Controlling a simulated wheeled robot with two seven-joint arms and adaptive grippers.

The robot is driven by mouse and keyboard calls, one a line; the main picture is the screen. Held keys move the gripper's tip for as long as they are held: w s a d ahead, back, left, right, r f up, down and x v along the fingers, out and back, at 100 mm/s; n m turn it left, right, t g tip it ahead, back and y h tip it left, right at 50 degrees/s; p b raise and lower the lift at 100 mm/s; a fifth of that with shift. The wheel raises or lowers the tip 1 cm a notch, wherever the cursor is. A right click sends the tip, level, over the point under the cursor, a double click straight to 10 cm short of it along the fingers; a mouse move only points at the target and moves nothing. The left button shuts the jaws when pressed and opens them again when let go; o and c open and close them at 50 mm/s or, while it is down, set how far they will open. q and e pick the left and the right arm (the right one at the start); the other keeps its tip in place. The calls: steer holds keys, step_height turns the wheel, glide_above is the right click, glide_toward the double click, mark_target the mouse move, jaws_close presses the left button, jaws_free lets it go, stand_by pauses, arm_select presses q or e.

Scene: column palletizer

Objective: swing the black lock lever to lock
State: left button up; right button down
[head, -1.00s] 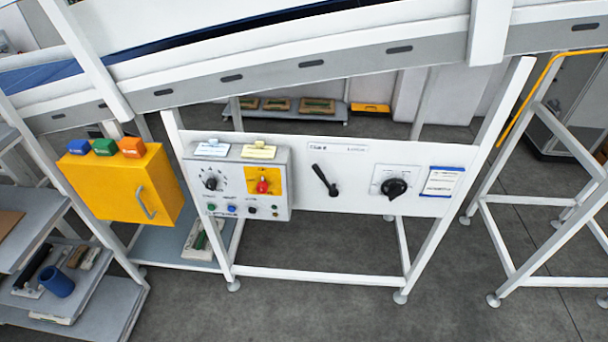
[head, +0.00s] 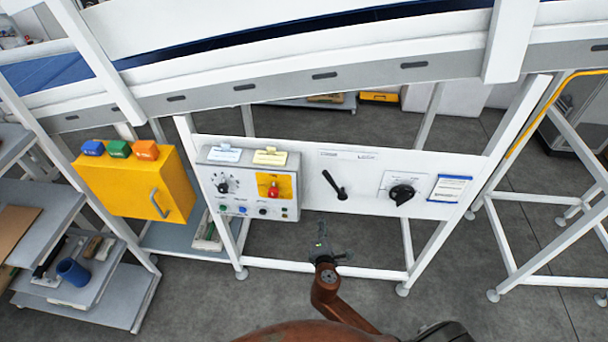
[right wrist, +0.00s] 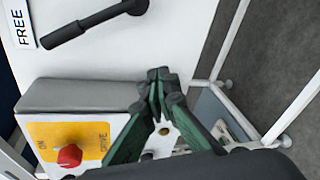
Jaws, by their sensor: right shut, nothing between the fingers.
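The black lock lever (head: 334,184) is on the white panel (head: 310,163) in the head view. Its handle points up and left from its pivot, toward the left one of two labels above it. In the right wrist view the lever (right wrist: 95,21) shows at the top, beside the FREE label (right wrist: 20,24). My right gripper (head: 320,236) is below the panel's lower edge, apart from the lever. In the right wrist view its green fingers meet at the tips (right wrist: 160,76), with nothing between them. My left gripper is not in view.
Left of the lever is a grey control box with a red knob (head: 273,190); the knob also shows in the wrist view (right wrist: 70,155). A black rotary switch (head: 402,194) is to the right. A yellow cabinet (head: 128,182) stands farther left. White frame bars (head: 325,269) run below.

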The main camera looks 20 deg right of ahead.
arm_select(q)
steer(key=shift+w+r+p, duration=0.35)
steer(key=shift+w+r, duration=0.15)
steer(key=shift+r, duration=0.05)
arm_select(e)
step_height(320, 180, up, 11)
steer(key=w+a+n+t, duration=0.1)
steer(key=a+t, duration=0.1)
steer(key=shift+w+a+f+h, duration=0.15)
steer(key=shift+w+a+h, duration=0.1)
steer(key=shift+w+h, duration=0.05)
steer(key=shift+w+a, duration=0.1)
steer(key=shift+a, duration=0.05)
arm_select(q)
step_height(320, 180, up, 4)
steer(key=p, duration=0.3)
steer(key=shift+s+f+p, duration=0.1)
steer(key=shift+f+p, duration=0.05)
steer(key=shift+p, duration=0.2)
arm_select(e)
steer(key=w+d+r, duration=0.1)
steer(key=w+d, duration=0.5)
steer(key=shift+w+d, duration=0.35)
